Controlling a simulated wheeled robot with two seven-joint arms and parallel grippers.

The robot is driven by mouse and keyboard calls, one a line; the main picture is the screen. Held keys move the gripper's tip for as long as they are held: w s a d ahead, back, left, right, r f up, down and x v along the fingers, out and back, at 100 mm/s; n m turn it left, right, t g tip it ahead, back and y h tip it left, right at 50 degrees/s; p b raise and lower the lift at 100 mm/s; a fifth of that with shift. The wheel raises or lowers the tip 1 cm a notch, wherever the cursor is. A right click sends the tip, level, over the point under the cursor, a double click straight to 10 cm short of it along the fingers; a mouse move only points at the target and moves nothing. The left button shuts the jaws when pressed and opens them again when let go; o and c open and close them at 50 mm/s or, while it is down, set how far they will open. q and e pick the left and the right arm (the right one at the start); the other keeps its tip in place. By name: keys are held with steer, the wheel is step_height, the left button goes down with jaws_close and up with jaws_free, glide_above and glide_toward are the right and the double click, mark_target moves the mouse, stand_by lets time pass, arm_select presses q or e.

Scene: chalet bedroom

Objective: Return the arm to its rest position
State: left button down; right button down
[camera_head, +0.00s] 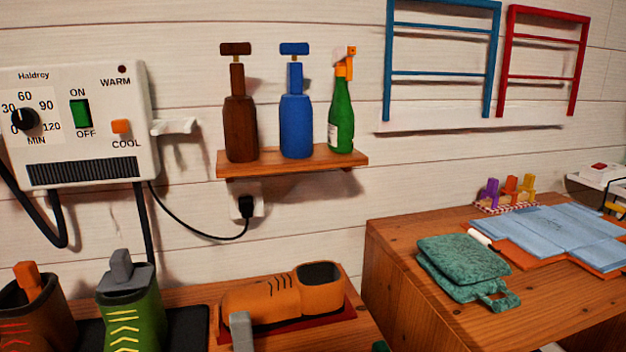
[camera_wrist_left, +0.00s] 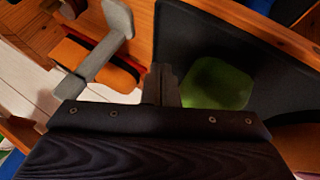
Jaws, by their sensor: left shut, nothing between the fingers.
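My left gripper (camera_wrist_left: 163,84) shows in the left wrist view with its dark fingers together and nothing between them. It is over or near a dark tray-like surface (camera_wrist_left: 185,40) with a rounded green patch (camera_wrist_left: 222,82) that I cannot identify. A grey bar-shaped piece (camera_wrist_left: 105,42) lies to the left of the fingers, apart from them, in front of an orange thing. Neither gripper shows in the head view. My right gripper is in neither view.
Two boots, brown (camera_head: 38,310) and green (camera_head: 130,305), stand at the lower left. An orange shoe (camera_head: 270,300) sits on a red mat beside them. A shelf (camera_head: 290,161) holds bottles. A folded green cloth (camera_head: 462,266) lies on the right-hand wooden top (camera_head: 400,240).

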arm_select(q)
steer(key=s+d+f+m+g+h+p, duration=0.1)
steer(key=s+d+f+m+g+p, duration=0.15)
steer(key=s+d+f, duration=0.2)
step_height(320, 180, up, 26)
steer(key=a+p, duration=0.1)
steer(key=p, duration=2.3)
steer(key=shift+s+r+m+p, duration=0.2)
steer(key=shift+s+m+p, duration=0.1)
steer(key=shift+m, duration=0.15)
